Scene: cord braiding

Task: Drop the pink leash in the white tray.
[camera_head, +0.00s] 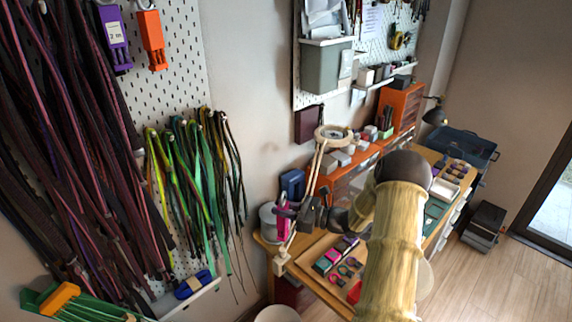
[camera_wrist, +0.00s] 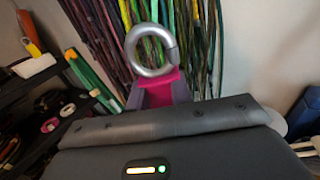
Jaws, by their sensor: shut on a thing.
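The pink leash (camera_head: 283,218) is held upright in my gripper (camera_head: 284,226), in front of the bench's left end in the head view. In the wrist view the pink webbing (camera_wrist: 158,96) sits between my fingers (camera_wrist: 158,92). A silver metal ring (camera_wrist: 133,50) stands up above it. The rest of the leash is hidden. A pale tray-like thing (camera_head: 443,189), perhaps the white tray, is on the far right part of the bench, well apart from my gripper. My arm partly blocks the bench before it.
Green and yellow cords (camera_head: 196,180) hang on the pegboard left of my gripper. A wooden board (camera_head: 312,262) with small coloured items lies on the bench. A ring-shaped lamp (camera_head: 333,133) rises behind my gripper. A grey pail (camera_head: 268,222) stands close by.

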